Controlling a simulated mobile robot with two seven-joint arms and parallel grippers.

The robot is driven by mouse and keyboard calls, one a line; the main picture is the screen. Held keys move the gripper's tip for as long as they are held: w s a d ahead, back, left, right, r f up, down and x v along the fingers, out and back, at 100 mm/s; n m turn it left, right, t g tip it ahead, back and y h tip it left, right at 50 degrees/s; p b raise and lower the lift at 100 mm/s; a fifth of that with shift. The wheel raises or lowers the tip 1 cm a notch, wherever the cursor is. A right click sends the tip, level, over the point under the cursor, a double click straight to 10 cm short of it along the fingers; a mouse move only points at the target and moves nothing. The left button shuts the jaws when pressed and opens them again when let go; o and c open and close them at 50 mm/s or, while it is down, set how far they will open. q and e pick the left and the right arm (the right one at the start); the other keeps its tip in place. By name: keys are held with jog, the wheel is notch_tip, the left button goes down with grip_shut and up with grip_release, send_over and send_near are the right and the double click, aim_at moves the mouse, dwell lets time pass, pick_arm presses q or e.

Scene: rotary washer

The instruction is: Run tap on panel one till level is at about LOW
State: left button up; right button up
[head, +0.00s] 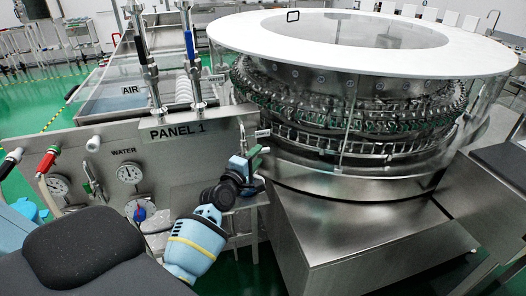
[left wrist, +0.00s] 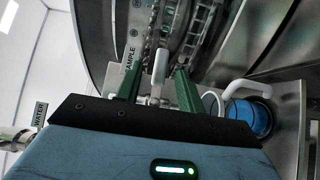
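Panel one (head: 185,131), a steel panel marked PANEL 1, runs along the left of the head view. My left gripper (head: 254,163) is at its right end, beside the round washer. In the left wrist view its two green fingers (left wrist: 158,90) stand apart, with a pale upright tap lever (left wrist: 160,64) between them and gaps showing on both sides. A label (left wrist: 130,57) reading "AMPLE", partly cut off, is beside the lever. I cannot make out a LOW mark or a level. My right gripper is in neither view.
The round washer (head: 360,178) with its white rim fills the right. A WATER gauge (head: 130,173), a blue knob (head: 139,214) and a red handle (head: 48,160) are on the panel's left part. A blue fitting with a white handle (left wrist: 248,118) is close right of my left gripper.

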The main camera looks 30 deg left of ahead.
aim_at(261, 152)
pick_arm(q)
jog(key=shift+w+a, duration=0.2)
jog(key=shift+w, duration=1.95)
grip_shut()
